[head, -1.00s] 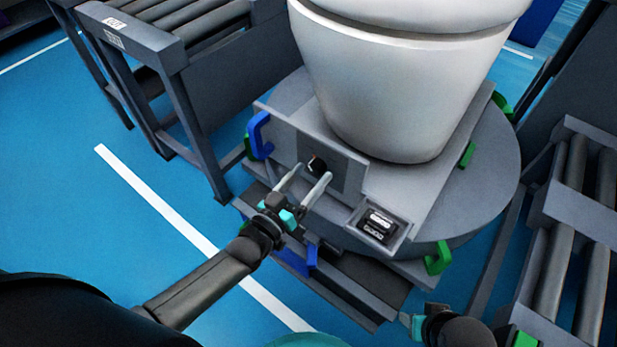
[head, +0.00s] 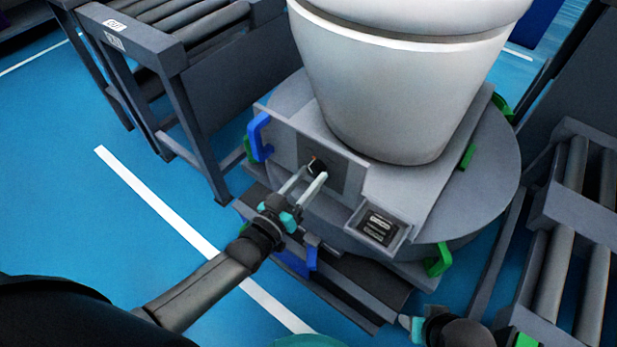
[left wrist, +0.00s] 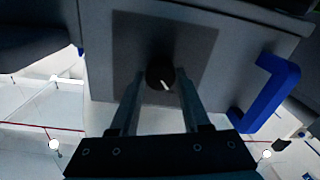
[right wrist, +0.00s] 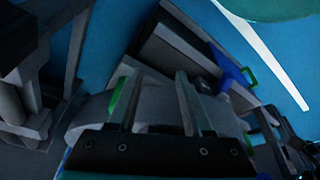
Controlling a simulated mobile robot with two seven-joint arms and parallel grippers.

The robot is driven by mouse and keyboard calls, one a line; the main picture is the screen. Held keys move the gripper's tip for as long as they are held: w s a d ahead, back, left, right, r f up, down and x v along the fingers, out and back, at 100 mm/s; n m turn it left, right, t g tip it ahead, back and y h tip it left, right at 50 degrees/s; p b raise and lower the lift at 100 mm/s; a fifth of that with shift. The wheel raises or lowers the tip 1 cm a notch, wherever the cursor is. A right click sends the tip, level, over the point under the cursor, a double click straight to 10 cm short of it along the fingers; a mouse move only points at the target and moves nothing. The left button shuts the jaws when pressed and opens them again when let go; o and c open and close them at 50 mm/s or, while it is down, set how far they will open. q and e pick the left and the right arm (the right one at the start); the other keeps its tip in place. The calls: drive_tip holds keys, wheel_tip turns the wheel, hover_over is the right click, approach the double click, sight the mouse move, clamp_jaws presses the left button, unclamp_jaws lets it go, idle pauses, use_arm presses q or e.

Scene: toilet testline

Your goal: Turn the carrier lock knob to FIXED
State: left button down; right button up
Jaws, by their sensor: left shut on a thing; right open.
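The carrier lock knob (head: 317,166) is a small black round knob on the dark square plate (head: 342,177) of the carrier's grey front panel. In the left wrist view the knob (left wrist: 160,75) carries a white pointer line, tilted down and slightly right. No FIXED lettering is legible. My left gripper (head: 305,182) is at the knob, with one finger on each side, shut on it. My right gripper (head: 408,322) is open, low at the right of the head view, apart from the carrier; its fingers also show in the right wrist view (right wrist: 158,103).
A white toilet (head: 400,80) stands on the carrier over the round turntable (head: 490,190). A blue clamp (head: 258,137) is left of the panel. A small box with a dark display (head: 379,227) is right of it. Roller conveyors stand at left (head: 190,20) and right (head: 575,215).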

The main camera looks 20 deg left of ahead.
use_arm(q)
drive_tip(key=shift+m, duration=0.4)
drive_tip(key=shift+m+p, duration=0.5)
drive_tip(key=shift+m, duration=1.3)
drive_tip(key=m+p, duration=0.1)
drive_tip(key=m, duration=0.1)
drive_tip(key=shift+m, duration=0.4)
drive_tip(key=m, duration=0.4)
drive_tip(key=shift+a+m, duration=0.1)
drive_tip(key=shift+m, duration=0.2)
drive_tip(key=m, duration=0.3)
drive_tip(key=shift+m+h, duration=0.3)
drive_tip(key=shift+h, duration=0.1)
drive_tip(key=shift+m, duration=0.4)
use_arm(e)
drive_tip(key=shift+g, duration=0.4)
drive_tip(key=f, duration=0.1)
drive_tip(key=s+f, duration=0.1)
drive_tip(key=f, duration=0.2)
drive_tip(key=shift+s+d+f, duration=0.15)
drive_tip(key=shift+s, duration=0.25)
